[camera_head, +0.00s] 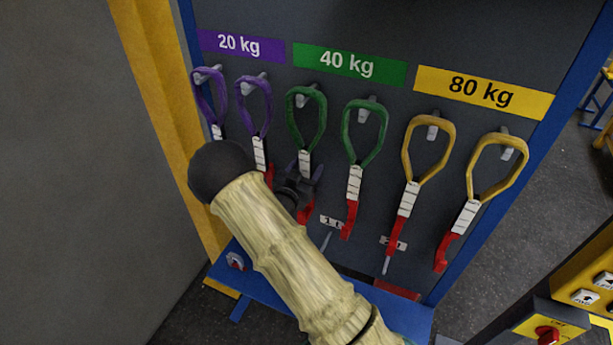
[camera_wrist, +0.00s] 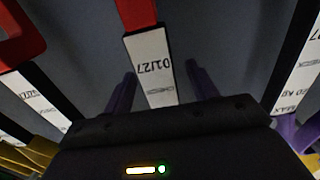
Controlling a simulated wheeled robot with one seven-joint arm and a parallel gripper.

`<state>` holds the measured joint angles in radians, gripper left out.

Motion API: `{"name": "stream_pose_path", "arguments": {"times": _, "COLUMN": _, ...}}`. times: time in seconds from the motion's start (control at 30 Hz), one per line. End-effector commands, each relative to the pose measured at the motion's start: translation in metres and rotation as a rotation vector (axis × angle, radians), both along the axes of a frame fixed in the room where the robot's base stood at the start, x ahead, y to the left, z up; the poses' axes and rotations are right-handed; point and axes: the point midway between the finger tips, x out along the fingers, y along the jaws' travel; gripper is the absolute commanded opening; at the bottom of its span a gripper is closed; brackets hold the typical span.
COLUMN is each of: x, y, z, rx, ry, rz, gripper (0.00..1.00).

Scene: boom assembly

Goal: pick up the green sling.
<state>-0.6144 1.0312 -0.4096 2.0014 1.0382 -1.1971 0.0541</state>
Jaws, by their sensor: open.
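Two green slings hang on hooks under the green 40 kg sign (camera_head: 350,64). The left green sling (camera_head: 291,112) has a green loop, a white label and a red lower end, partly covered by my gripper. The right green sling (camera_head: 364,135) hangs clear beside it. My gripper (camera_head: 304,178) is open in front of the left green sling's label area. In the wrist view, a white label (camera_wrist: 152,58) marked 01/27 lies between the two spread fingers of my gripper (camera_wrist: 160,82). The loop above it is hidden there by the gripper body.
Two purple slings (camera_head: 257,104) hang to the left under a 20 kg sign (camera_head: 240,45). Two yellow slings (camera_head: 428,148) hang to the right under an 80 kg sign (camera_head: 482,91). A yellow post (camera_head: 160,85) stands left of the dark board. Neighbouring slings hang close on both sides.

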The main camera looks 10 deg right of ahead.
Motion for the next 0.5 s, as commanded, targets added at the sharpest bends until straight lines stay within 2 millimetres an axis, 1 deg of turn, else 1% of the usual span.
{"name": "stream_pose_path", "arguments": {"times": 0.07, "x": -0.0001, "y": 0.0001, "z": 0.0001, "rx": 0.0, "ry": 0.0, "rz": 0.0, "gripper": 0.58}}
{"name": "stream_pose_path", "arguments": {"times": 0.17, "x": 0.0, "y": -0.0002, "z": 0.0002, "rx": 0.0, "ry": 0.0, "rz": -0.001, "gripper": 0.41}}
{"name": "stream_pose_path", "arguments": {"times": 0.3, "x": -0.0001, "y": -0.0004, "z": 0.0002, "rx": 0.0, "ry": 0.0, "rz": -0.001, "gripper": 0.13}}
{"name": "stream_pose_path", "arguments": {"times": 0.37, "x": -0.0001, "y": 0.0002, "z": 0.0002, "rx": 0.0, "ry": 0.0, "rz": 0.0, "gripper": 0.01}}
{"name": "stream_pose_path", "arguments": {"times": 0.5, "x": 0.0004, "y": 0.0008, "z": 0.0026, "rx": -0.001, "ry": -0.007, "rz": 0.001, "gripper": 0.0}}
